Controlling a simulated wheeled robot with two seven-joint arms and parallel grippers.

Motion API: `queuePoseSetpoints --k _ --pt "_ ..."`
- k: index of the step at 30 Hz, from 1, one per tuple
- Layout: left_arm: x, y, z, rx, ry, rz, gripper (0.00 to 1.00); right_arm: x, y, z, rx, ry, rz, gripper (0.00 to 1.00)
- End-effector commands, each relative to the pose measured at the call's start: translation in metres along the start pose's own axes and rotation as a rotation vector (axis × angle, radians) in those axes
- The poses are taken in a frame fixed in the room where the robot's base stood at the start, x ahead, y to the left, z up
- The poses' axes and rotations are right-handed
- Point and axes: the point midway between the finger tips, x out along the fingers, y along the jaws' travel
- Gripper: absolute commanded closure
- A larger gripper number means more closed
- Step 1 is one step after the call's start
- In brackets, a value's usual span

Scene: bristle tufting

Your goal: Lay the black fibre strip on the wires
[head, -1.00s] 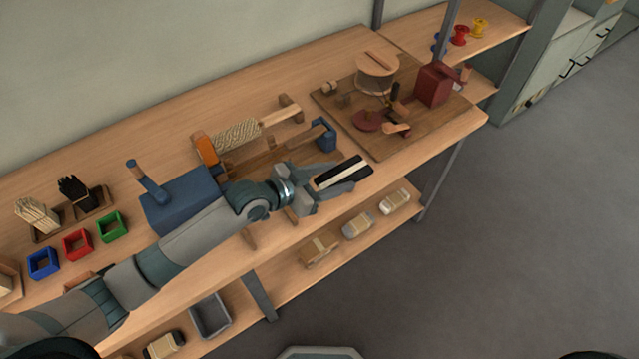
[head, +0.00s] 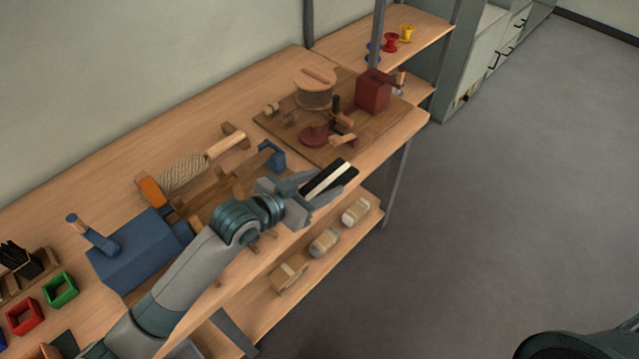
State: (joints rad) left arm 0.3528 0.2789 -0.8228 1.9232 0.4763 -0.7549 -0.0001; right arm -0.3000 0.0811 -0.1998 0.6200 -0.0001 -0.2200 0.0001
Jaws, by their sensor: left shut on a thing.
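My left gripper (head: 326,184) reaches in from the lower left and is shut on a narrow piece with black and pale bands, seemingly the black fibre strip (head: 323,178). Which dark bands are strip and which are finger pads is hard to tell. The strip is near the bench's front edge, right of the blue winding device. That device has a blue crank box (head: 130,250) and a small blue end block (head: 271,156). The wires are too thin to make out, and my left arm hides part of the span. My right gripper is not in view.
A cream twisted roll with an orange end (head: 183,172) lies behind the device. A wooden board (head: 345,139) with a spool and red box stands at the back right. Red (head: 23,316) and green (head: 62,290) trays sit at left. Wrapped bundles (head: 324,242) lie on the lower shelf.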

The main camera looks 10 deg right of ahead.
Motion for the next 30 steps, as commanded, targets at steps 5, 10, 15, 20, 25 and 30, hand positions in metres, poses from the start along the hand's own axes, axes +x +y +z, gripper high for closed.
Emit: queuePoseSetpoints --k 5,10,15,20,25,30 --pt "-0.001 -0.001 0.0 -0.002 0.0 -0.003 0.73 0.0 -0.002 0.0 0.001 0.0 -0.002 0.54" --pt "-0.014 -0.01 0.001 -0.02 -0.003 -0.05 0.73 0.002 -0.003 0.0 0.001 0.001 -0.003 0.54" --pt "-0.05 -0.039 0.004 -0.071 -0.011 -0.187 0.73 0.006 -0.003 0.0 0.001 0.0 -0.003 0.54" --pt "-0.103 -0.078 0.011 -0.147 -0.018 -0.378 0.73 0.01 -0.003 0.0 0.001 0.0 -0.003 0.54" --pt "-0.17 -0.116 0.023 -0.239 -0.018 -0.592 0.73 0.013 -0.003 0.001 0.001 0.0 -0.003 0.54" --pt "-0.227 -0.14 0.034 -0.313 -0.01 -0.762 0.73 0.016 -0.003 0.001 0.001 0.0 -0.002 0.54"
